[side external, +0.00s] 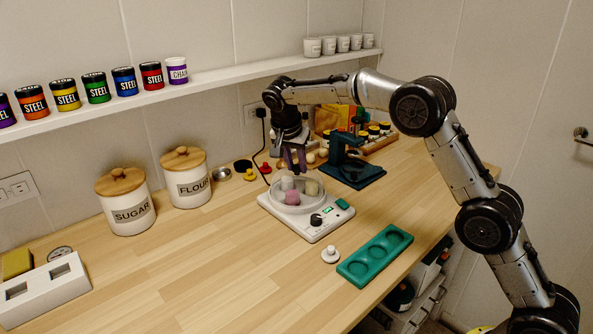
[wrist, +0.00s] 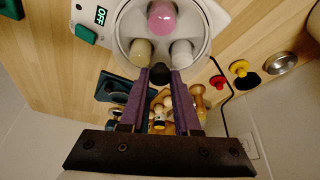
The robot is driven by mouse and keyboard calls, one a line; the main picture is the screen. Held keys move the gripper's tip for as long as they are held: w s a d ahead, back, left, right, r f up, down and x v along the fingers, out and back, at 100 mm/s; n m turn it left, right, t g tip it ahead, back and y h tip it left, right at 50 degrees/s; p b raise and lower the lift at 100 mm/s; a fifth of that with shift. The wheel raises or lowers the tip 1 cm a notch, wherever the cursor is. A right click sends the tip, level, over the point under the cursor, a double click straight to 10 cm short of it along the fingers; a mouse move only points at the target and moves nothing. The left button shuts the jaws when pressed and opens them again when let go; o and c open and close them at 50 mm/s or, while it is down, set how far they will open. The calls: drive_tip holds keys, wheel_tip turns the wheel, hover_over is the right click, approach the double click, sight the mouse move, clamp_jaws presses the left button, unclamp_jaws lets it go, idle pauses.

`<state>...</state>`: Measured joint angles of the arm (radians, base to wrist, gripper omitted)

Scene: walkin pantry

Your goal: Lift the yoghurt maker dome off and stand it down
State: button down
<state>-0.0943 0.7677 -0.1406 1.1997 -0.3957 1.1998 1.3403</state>
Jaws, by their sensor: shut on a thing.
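The yoghurt maker (side external: 300,224) is a white base on the wooden worktop, with a dark dial, a small green display and a green switch. In the wrist view its display (wrist: 101,15) reads OFF. Pink, cream and white pots stand in its round well. The clear dome (side external: 318,184) shows only faintly around them. My gripper (side external: 293,166) points down at the back of the well, its purple fingers shut on a small dark knob (wrist: 160,74), which looks like the dome's. I cannot tell whether the dome's rim touches the base.
A green tray (side external: 352,268) with round recesses lies in front, beside a small white knobbed piece (side external: 330,254). A dark green stand (side external: 350,165) is close behind right. Sugar (side external: 130,213) and flour (side external: 187,186) canisters stand left.

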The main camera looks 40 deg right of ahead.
drive_tip(key=shift+r, duration=0.55)
wheel_tip(320, 180, up, 2)
drive_tip(key=shift+s+r, duration=0.1)
drive_tip(key=shift+r, duration=0.15)
drive_tip(key=s+r, duration=1.2)
drive_tip(key=s, duration=0.1)
drive_tip(key=shift+s+a+r, duration=0.15)
drive_tip(key=shift+s+a, duration=0.15)
drive_tip(key=shift+s, duration=0.1)
